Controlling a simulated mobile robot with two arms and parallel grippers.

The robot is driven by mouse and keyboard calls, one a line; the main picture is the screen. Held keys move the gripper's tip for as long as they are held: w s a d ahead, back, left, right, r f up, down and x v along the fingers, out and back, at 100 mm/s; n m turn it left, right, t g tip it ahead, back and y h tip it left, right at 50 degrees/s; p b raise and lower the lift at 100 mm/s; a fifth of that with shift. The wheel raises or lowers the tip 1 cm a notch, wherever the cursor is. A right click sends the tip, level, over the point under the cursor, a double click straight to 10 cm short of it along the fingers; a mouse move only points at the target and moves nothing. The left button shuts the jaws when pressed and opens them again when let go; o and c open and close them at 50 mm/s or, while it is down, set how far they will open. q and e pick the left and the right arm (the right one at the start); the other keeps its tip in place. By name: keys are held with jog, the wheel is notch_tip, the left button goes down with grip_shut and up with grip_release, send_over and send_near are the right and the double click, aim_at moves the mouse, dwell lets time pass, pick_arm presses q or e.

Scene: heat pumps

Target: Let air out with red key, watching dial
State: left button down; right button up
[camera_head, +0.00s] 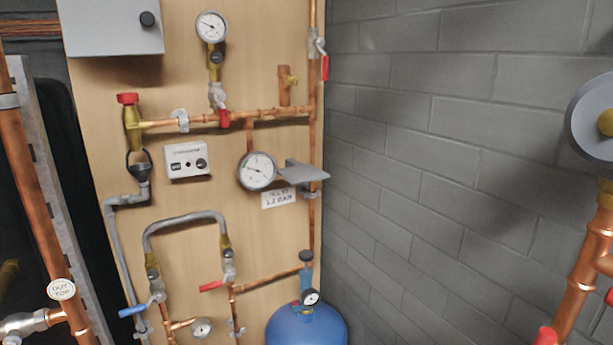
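A large round dial (257,171) with a white face hangs on the wooden board below the horizontal copper pipe (270,112). A smaller dial (211,27) stands on a brass fitting above that pipe. A capped copper stub (285,85) with a small brass side fitting (291,80) rises from the pipe. I cannot pick out a loose red key. Red parts include a lever (325,68) at upper right, a small handle (223,119) below the smaller dial, a cap (127,98) on a brass valve, and a lower lever (211,286). Neither gripper is in view.
A grey shelf (303,172) juts out beside the large dial, above a white sign (279,199). A blue tank (306,326) with a small gauge (311,297) stands below. A grey block wall (440,150) closes the right, with copper pipe (585,265) at the edge.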

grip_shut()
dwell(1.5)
